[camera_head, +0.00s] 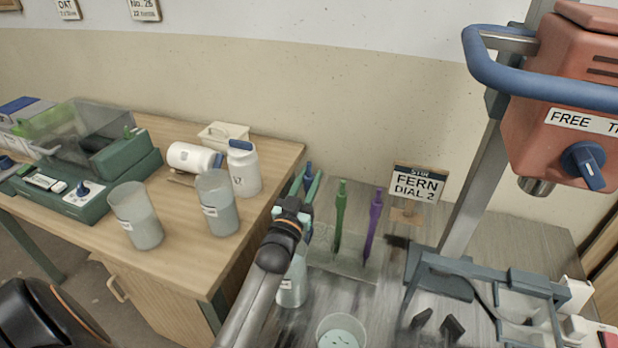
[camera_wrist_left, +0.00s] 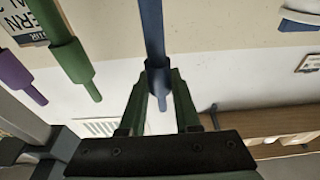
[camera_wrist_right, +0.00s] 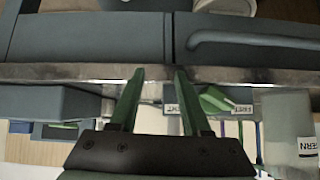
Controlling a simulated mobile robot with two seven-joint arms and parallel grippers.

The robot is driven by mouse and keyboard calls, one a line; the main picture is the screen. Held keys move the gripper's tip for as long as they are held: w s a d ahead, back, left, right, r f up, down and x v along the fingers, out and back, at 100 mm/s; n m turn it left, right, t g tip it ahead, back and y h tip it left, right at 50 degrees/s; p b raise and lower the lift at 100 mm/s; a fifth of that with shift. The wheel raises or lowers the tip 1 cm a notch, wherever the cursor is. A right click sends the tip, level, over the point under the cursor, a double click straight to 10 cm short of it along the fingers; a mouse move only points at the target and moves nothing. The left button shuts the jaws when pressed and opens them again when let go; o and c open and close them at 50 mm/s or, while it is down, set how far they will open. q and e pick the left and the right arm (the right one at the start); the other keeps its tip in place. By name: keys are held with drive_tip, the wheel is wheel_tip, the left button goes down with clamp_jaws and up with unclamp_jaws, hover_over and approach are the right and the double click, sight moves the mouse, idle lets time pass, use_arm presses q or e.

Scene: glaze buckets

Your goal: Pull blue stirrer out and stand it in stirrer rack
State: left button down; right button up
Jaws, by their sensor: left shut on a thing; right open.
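My left gripper (camera_head: 308,190) is shut on the blue stirrer (camera_head: 308,170) near its top. In the left wrist view the blue stirrer (camera_wrist_left: 153,30) runs between the fingers (camera_wrist_left: 157,82). Its lower end is hidden behind my arm in the head view. A pale labelled container (camera_head: 292,288) is partly hidden beneath the arm; whether the stirrer is inside it I cannot tell. The green stirrer (camera_head: 340,212) and purple stirrer (camera_head: 374,215) stand upright in a clear low rack (camera_head: 352,266). My right gripper (camera_wrist_right: 157,80) is open and empty, visible only in the right wrist view.
A sign (camera_head: 418,184) stands behind the rack. An orange mixer (camera_head: 560,90) on a metal column stands at right. An open cup (camera_head: 341,332) is at the front. The wooden table (camera_head: 270,158) at left bears two buckets (camera_head: 136,216) (camera_head: 217,203), jars and a green machine (camera_head: 90,205).

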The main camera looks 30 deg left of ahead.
use_arm(q)
drive_tip(key=shift+f+b, duration=0.5)
drive_tip(key=shift+f, duration=0.5)
drive_tip(key=shift+f+b, duration=0.2)
drive_tip(key=shift+b, duration=0.15)
idle(1.2)
idle(0.5)
drive_tip(key=shift+c, duration=2)
unclamp_jaws()
drive_tip(key=shift+f, duration=0.1)
drive_tip(key=shift+s+p, duration=0.1)
drive_tip(key=shift+p, duration=0.2)
